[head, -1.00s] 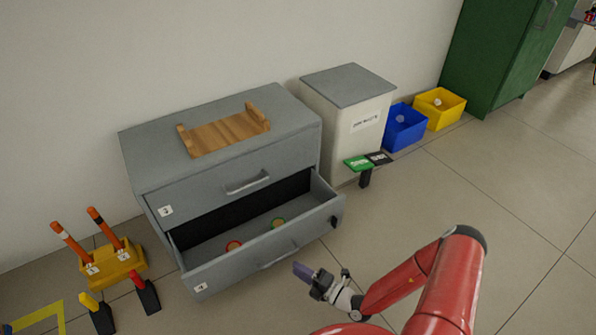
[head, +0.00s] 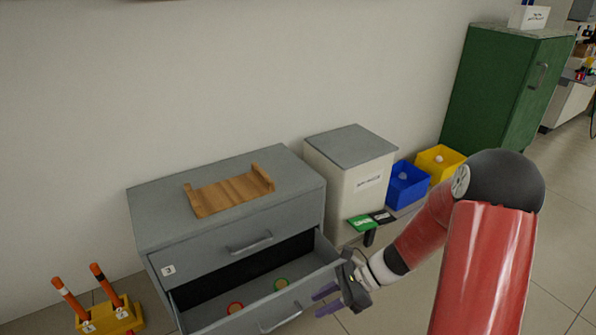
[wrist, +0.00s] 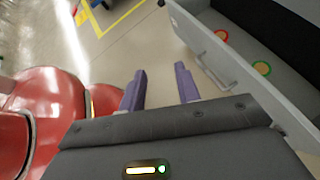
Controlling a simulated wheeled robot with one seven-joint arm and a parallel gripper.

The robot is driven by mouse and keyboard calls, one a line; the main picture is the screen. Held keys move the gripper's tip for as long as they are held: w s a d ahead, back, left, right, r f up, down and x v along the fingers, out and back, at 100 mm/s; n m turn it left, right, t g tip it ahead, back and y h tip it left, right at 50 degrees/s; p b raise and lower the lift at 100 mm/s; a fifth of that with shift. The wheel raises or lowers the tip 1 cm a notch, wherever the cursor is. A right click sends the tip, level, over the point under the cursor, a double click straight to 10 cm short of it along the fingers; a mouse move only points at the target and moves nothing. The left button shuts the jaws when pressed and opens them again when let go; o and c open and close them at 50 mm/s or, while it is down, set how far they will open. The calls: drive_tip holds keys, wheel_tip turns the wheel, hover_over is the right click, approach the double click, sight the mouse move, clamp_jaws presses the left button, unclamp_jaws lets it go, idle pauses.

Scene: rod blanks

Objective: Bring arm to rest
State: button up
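My gripper (head: 328,300) is at the end of my red arm, in front of the right side of the open drawer. Its purple fingers are apart and nothing is between them, as the wrist view (wrist: 160,90) also shows. The gripper looks close to the drawer front; I cannot tell the exact gap.
A wooden tray (head: 230,195) lies on the cabinet. A white bin (head: 345,205) with a grey lid, a blue box (head: 407,190) and a yellow box (head: 440,165) stand to the right, before a green cabinet (head: 500,95). A yellow holder (head: 112,319) with orange sticks stands left.

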drive_tip(key=s+d+r+n+t+h, duration=0.2)
drive_tip(key=s+d+r+n+h, duration=0.1)
drive_tip(key=r, duration=0.5)
drive_tip(key=s+d+r+n+t+h+p, duration=0.1)
drive_tip(key=s+d+r+n+t+h, duration=0.2)
drive_tip(key=s+r+n, duration=0.3)
drive_tip(key=s+d+r+n+t+h+p, duration=0.1)
drive_tip(key=s+d+r+n+t+h, duration=0.2)
drive_tip(key=r+n, duration=0.5)
wheel_tip(320, 180, up, 4)
drive_tip(key=shift+s+r+h, duration=0.2)
drive_tip(key=shift+s+h, duration=0.5)
drive_tip(key=shift+h, duration=0.3)
